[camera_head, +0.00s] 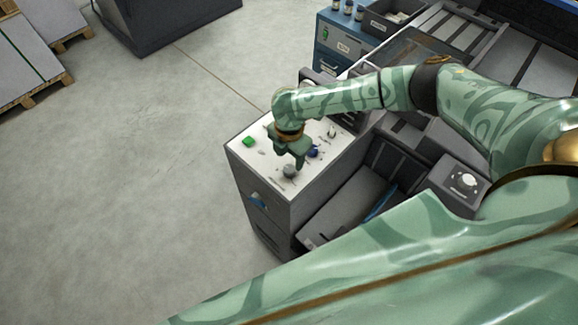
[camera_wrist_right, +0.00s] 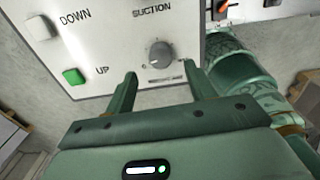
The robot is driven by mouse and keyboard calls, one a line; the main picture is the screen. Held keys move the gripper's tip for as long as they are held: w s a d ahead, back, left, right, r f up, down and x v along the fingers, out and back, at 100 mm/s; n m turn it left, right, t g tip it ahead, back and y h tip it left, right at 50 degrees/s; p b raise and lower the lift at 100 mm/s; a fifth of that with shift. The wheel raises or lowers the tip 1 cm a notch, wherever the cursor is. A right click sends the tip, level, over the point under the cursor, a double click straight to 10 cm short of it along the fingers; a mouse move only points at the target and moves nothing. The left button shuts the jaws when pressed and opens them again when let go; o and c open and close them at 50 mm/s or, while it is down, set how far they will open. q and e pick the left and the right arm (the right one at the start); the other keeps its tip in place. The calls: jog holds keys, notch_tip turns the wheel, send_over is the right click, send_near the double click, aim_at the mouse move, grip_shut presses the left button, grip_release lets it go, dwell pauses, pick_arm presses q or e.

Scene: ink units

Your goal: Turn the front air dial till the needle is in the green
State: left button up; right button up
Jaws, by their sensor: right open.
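A white control panel (camera_head: 262,168) tops a dark cabinet in the head view. A round grey dial (camera_head: 289,171) sits near its front edge. The right wrist view shows a grey dial (camera_wrist_right: 160,54) below the word SUCTION, with small print under it that I cannot read. My right gripper (camera_head: 288,158) is over the panel, fingers pointing down at the dial. In the wrist view the open fingers (camera_wrist_right: 160,72) lie to either side of the dial's line, apparently short of it, with nothing between them. I cannot make out a needle or green zone. My left gripper is not in view.
A green UP button (camera_wrist_right: 74,76) and a white DOWN button (camera_wrist_right: 39,28) are left of the dial. A blue knob (camera_head: 313,152) stands beside the gripper. A dark box with a white round face (camera_head: 469,181) is at right. Open floor lies left.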

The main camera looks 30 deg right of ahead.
aim_at(290, 169)
notch_tip(290, 169, down, 5)
jog(key=shift+f+b, duration=0.1)
jog(key=shift+b, duration=0.3)
jog(key=c, duration=1)
